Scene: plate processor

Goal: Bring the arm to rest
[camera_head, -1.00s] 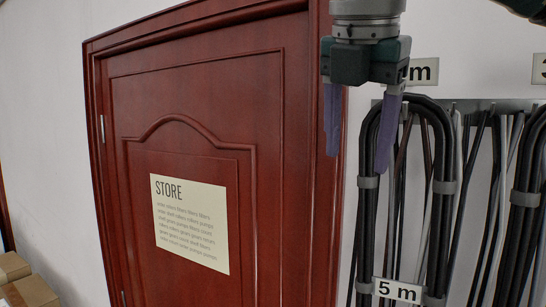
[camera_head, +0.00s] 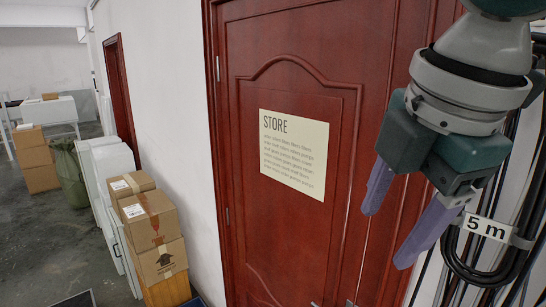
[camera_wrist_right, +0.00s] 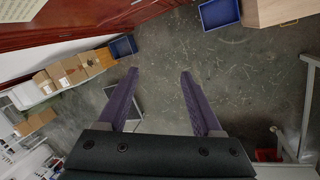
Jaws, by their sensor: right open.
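My right gripper (camera_head: 389,225) hangs at the right of the head view, in front of the red door's right side. Its two purple fingers are spread apart with nothing between them. My left gripper is in neither current view.
A red door (camera_head: 345,110) with a STORE sign (camera_head: 293,153) fills the middle. Black cable loops with a "5 m" label (camera_head: 487,228) hang at the right. Cardboard boxes (camera_head: 152,220) are stacked at the left. A blue bin (camera_wrist_right: 218,13) stands on the floor.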

